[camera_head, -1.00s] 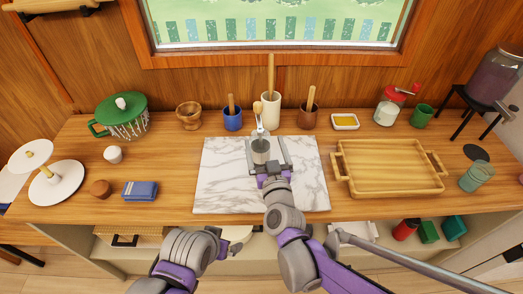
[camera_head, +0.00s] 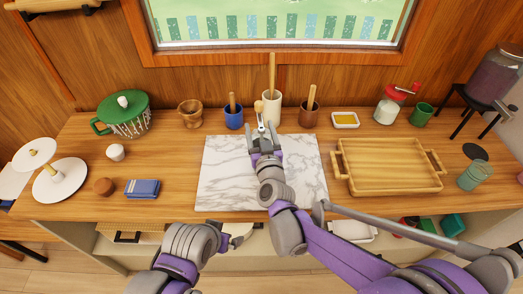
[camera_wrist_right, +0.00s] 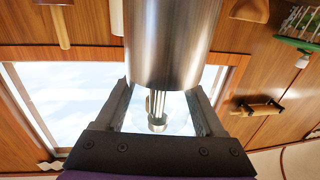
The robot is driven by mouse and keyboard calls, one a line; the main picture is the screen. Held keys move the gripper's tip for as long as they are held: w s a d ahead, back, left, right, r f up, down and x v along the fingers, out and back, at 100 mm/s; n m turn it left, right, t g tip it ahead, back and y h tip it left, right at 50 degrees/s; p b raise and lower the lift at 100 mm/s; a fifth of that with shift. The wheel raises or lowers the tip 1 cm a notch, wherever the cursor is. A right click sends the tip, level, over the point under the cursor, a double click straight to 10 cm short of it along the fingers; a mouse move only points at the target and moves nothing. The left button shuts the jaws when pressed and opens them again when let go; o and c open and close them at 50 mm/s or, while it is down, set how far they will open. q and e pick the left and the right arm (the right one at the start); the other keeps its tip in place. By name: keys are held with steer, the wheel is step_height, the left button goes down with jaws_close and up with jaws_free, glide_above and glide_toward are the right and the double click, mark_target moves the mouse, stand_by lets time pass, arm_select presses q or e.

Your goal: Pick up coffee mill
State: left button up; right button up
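The coffee mill (camera_wrist_right: 168,45) is a brushed steel cylinder with a thin shaft at its end. In the head view its crank and wooden knob (camera_head: 258,107) stick up above my right gripper (camera_head: 265,131), near the back of the marble board; the gripper hides the body. In the upside-down right wrist view the right gripper's fingers (camera_wrist_right: 160,108) flank the mill's crank end. The cylinder covers the fingertips, so contact is unclear. My left gripper (camera_head: 238,238) is low at the front edge of the counter, away from the mill; its opening is unclear.
The marble board (camera_head: 225,180) lies mid-counter. A wooden tray (camera_head: 390,168) is to its right. Behind stand a blue cup (camera_head: 233,119), a white crock (camera_head: 272,108) and a brown cup (camera_head: 308,118).

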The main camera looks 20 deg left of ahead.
jaws_close()
stand_by(0.3)
